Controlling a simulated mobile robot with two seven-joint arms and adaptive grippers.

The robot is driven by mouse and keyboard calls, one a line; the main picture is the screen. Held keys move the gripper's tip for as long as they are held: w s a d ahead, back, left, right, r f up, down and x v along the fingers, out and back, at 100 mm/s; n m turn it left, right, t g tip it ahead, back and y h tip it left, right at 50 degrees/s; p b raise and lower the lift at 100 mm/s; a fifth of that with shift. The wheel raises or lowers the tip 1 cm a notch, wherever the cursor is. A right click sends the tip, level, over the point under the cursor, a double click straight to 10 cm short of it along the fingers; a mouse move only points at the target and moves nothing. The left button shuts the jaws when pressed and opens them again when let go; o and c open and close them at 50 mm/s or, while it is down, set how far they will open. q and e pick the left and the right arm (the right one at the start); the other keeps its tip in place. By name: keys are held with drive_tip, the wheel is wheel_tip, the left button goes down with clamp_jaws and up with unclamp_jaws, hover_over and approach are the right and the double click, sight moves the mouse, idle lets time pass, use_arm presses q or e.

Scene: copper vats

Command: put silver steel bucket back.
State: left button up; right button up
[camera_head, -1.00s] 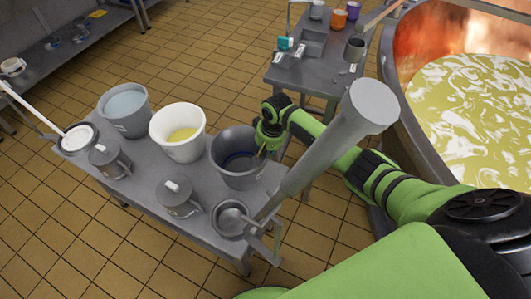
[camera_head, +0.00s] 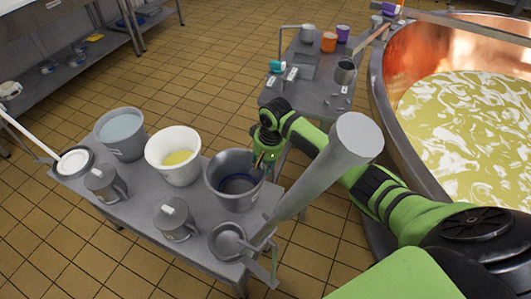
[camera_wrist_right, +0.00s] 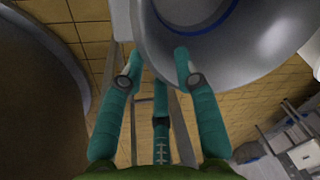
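The silver-grey steel bucket (camera_head: 234,190) stands upright at the right end of the low grey bench (camera_head: 140,222). It has a blue ring low inside. My right gripper (camera_head: 264,160) is at its right rim. In the right wrist view the bucket's rim and wall (camera_wrist_right: 240,55) lie close ahead. The teal fingers (camera_wrist_right: 157,62) are spread apart there, one left of the wall and one overlapping the bucket. Whether they touch it cannot be told. My left gripper is out of view.
A white bucket (camera_head: 172,163), a grey bucket (camera_head: 120,140) and lidded pots stand on the bench. A ladle (camera_head: 226,243) with a thick grey handle rises in front of my right arm. Another table (camera_head: 290,95) and the copper vat (camera_head: 392,150) are beyond.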

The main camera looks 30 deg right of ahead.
drive_tip(key=r, duration=0.5)
drive_tip(key=shift+s+d+r, duration=0.25)
drive_tip(key=shift+s+r, duration=0.05)
drive_tip(key=shift+s, duration=0.05)
